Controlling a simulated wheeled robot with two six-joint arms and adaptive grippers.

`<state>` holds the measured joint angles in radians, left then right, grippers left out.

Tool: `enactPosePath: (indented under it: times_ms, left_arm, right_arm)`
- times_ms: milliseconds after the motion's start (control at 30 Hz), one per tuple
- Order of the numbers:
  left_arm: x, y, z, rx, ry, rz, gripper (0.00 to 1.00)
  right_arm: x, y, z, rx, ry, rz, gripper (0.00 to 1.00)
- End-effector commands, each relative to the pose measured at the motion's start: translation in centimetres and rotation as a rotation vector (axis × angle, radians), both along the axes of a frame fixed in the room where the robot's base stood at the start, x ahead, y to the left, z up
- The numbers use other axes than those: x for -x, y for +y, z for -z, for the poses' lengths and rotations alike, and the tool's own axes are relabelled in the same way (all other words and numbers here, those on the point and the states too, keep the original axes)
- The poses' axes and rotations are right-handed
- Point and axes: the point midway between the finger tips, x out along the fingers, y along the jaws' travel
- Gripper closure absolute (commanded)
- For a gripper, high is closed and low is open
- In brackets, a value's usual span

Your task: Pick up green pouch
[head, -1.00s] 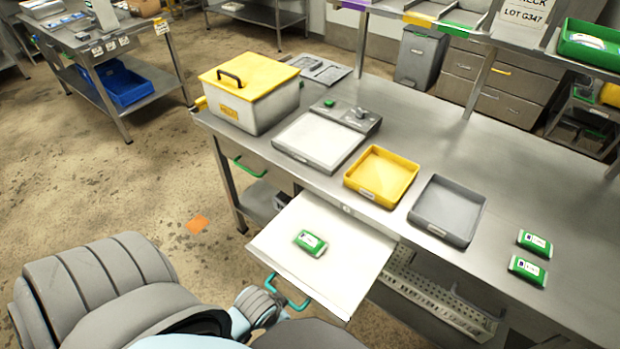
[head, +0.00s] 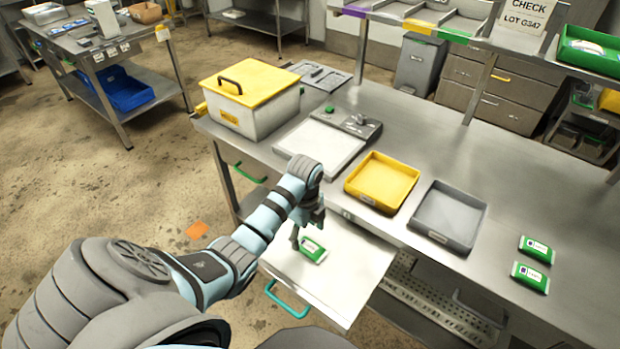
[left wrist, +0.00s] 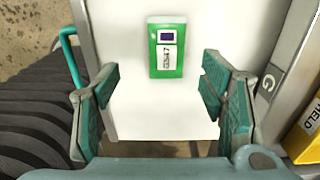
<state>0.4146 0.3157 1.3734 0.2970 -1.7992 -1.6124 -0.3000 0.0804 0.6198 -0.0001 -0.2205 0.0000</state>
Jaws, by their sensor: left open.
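A green pouch (head: 313,249) with a white label lies flat on the white surface of a pulled-out drawer (head: 336,292). In the left wrist view the pouch (left wrist: 167,50) lies ahead of the fingertips, between their lines, and nothing touches it. My left gripper (head: 308,228) points down over the drawer, just behind the pouch in the head view. Its two fingers (left wrist: 160,92) are wide apart and empty. Two more green pouches, one farther (head: 536,249) and one nearer (head: 530,276), lie on the table at the right. My right gripper is not in view.
A yellow tray (head: 382,207) and a grey tray (head: 481,215) stand empty on the steel table (head: 400,118). A white box with a yellow lid (head: 249,78) and a flat scale-like device (head: 305,143) stand farther left. The drawer has a teal handle (head: 287,307).

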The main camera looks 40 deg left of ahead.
Motion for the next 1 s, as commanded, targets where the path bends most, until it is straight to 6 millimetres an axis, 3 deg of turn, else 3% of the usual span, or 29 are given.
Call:
enactPosePath:
  times_ms: [400,633,1000]
  left_arm:
    - [-0.7,-0.7,6.8,-0.001,0.000,-0.002,0.35]
    - [-0.8,-0.6,6.9,-0.002,-0.002,-0.002,0.35]
    - [-0.8,-0.6,6.9,-0.002,-0.002,-0.002,0.91]
  right_arm:
    - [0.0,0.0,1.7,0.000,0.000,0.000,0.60]
    - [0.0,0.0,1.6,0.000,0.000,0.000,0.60]
    - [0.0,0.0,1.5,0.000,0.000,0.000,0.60]
